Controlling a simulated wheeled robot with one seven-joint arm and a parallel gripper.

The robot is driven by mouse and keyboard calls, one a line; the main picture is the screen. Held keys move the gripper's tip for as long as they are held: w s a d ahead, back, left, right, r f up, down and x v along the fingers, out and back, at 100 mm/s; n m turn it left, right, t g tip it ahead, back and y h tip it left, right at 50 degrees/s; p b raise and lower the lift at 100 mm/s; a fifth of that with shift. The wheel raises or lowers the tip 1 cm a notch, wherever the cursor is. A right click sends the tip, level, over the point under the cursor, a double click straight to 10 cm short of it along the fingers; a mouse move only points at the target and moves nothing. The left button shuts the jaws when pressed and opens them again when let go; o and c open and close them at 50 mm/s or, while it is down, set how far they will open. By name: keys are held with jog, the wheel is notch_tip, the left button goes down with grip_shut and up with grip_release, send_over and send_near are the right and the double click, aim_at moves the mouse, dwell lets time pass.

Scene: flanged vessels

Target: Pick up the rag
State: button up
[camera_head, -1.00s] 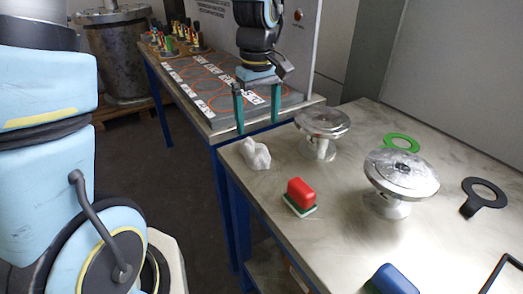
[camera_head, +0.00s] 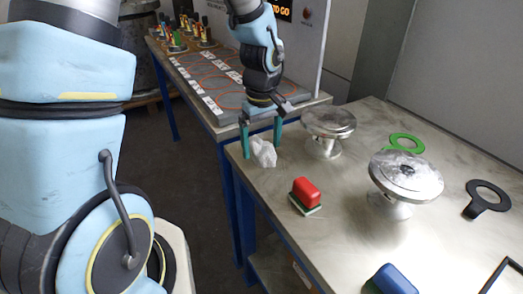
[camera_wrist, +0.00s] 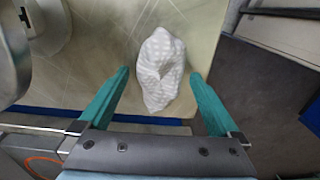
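In the wrist view the rag (camera_wrist: 161,70) shows faint spots and lies between and just beyond the two teal fingertips. My gripper (camera_head: 261,148) is over the rag with its fingers spread to either side of it. In the wrist view my gripper (camera_wrist: 160,76) is open, with gaps between each finger and the cloth.
A flanged metal vessel (camera_head: 328,122) stands close right of the rag, and another (camera_head: 405,178) farther right. A red block-shaped item (camera_head: 305,192), a blue one (camera_head: 392,280), a green ring (camera_head: 405,142) and a black ring (camera_head: 486,198) lie on the table.

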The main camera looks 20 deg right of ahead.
aim_at(262, 146)
jog(key=c, duration=1.3)
jog(key=shift+r, duration=0.15)
notch_tip(262, 146, up, 10)
jog(key=shift+f+b, duration=0.1)
jog(key=shift+b, duration=0.6)
jog(key=o, duration=0.8)
jog(key=c, duration=0.6)
jog(key=shift+d, duration=0.1)
jog(key=shift+c, duration=0.2)
